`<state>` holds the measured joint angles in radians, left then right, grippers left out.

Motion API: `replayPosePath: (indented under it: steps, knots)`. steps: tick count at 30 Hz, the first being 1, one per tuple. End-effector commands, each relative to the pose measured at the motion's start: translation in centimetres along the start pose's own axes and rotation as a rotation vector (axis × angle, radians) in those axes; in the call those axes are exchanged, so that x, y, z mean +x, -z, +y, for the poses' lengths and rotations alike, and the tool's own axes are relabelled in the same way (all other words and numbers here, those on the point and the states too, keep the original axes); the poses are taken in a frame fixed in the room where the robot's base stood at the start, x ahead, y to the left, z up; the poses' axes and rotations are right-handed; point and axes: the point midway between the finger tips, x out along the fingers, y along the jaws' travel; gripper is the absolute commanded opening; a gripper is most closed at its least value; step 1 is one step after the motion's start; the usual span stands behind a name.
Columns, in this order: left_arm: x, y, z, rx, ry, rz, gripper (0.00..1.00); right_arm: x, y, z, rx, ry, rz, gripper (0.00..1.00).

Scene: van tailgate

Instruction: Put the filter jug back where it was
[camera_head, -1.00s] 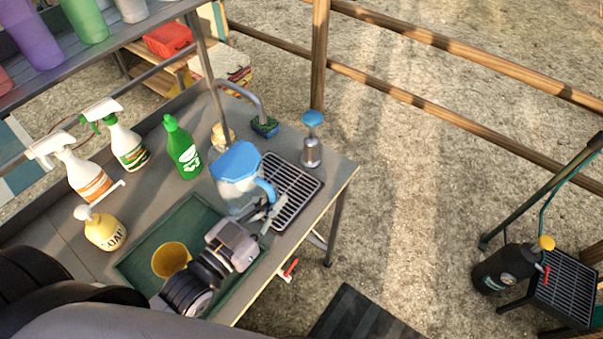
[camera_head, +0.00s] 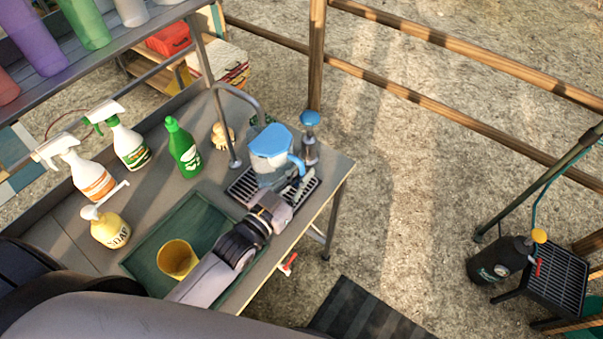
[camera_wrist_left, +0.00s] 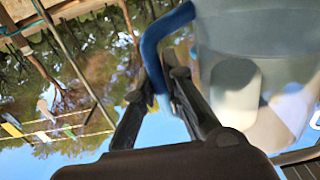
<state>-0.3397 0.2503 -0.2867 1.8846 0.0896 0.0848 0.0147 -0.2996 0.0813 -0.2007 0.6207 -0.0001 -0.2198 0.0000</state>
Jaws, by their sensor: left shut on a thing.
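The filter jug (camera_head: 270,150) has a blue lid, a clear body and a blue handle. It is over the black drain grate (camera_head: 243,187) at the right end of the counter. I cannot tell whether its base touches the grate. My left gripper (camera_head: 297,182) is shut on the jug's handle from the front right. In the left wrist view the fingers (camera_wrist_left: 160,88) close around the blue handle (camera_wrist_left: 150,45), with the clear jug body (camera_wrist_left: 255,75) and a white filter inside beside them. My right gripper is not in view.
A blue-topped dispenser (camera_head: 310,135) stands close behind the jug's right side. The metal tap (camera_head: 233,130) is just left of it. A green bottle (camera_head: 183,150), spray bottles, a soap bottle (camera_head: 107,228) and a yellow cup (camera_head: 177,260) on a green tray (camera_head: 150,245) stand further left.

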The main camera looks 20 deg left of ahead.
Motion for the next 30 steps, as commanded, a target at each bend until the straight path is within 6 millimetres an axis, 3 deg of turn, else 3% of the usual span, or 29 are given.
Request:
replayPosePath:
  steps: [14, 15, 23, 30]
  knots:
    - [0.04, -0.63, 0.03, 0.004, 0.000, 0.008, 0.00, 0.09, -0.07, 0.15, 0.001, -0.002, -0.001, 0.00]
    - [-0.03, -0.85, 0.05, 0.000, 0.000, 0.001, 0.12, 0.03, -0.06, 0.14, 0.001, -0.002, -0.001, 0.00]
    - [-0.04, -0.82, 0.05, 0.000, 0.000, 0.000, 0.29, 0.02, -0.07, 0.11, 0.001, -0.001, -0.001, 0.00]
    - [-0.04, -0.82, 0.05, 0.000, 0.000, 0.000, 0.30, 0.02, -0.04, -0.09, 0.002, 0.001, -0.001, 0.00]
